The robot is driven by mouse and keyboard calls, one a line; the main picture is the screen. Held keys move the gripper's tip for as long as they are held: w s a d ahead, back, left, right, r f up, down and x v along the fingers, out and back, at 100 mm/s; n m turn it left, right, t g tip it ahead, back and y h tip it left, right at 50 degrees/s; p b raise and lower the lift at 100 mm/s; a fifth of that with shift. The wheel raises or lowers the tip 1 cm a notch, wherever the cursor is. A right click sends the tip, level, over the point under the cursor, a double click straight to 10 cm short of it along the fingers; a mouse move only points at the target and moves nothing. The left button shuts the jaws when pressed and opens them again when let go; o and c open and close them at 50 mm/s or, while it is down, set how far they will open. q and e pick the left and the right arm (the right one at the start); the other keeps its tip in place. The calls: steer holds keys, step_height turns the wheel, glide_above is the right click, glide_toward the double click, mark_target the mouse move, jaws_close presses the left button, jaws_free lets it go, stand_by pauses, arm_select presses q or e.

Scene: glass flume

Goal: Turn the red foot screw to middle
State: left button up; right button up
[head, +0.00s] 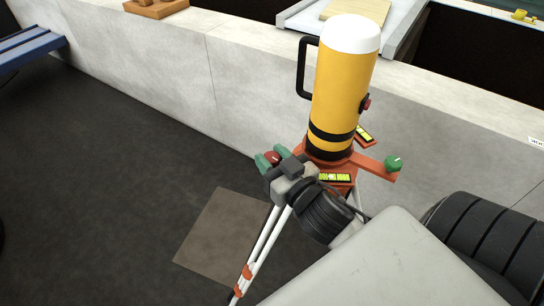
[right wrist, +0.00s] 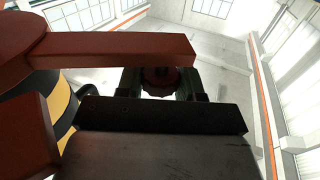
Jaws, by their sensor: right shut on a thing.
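The red foot screw (head: 272,157) sits at the left arm of an orange-red base plate (head: 345,158) on a tripod (head: 262,240). My right gripper (head: 270,158) is shut on the red screw, its green fingertips on either side of it. The right wrist view also shows the red screw (right wrist: 160,78) between the fingers (right wrist: 160,84), under a red arm of the base. A yellow instrument (head: 342,90) with black bands and a white top stands on the base. Yellow level vials (head: 335,178) show on the base. My left gripper is not in view.
A green foot screw (head: 393,163) is on the base's right arm. A pale concrete wall (head: 160,70) runs behind the tripod. A blue bench (head: 30,42) stands at the far left. The dark floor (head: 110,150) at left is clear, with a brown square patch (head: 220,235).

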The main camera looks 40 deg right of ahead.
steer(key=shift+r+n+y+p, duration=0.1)
steer(key=shift+n+y+p, duration=0.3)
steer(key=shift+n+y, duration=0.15)
steer(key=shift+d+n+y, duration=0.1)
steer(key=shift+n+y, duration=0.15)
steer(key=shift+y, duration=0.3)
steer(key=o, duration=0.9)
steer(key=shift+o, duration=0.2)
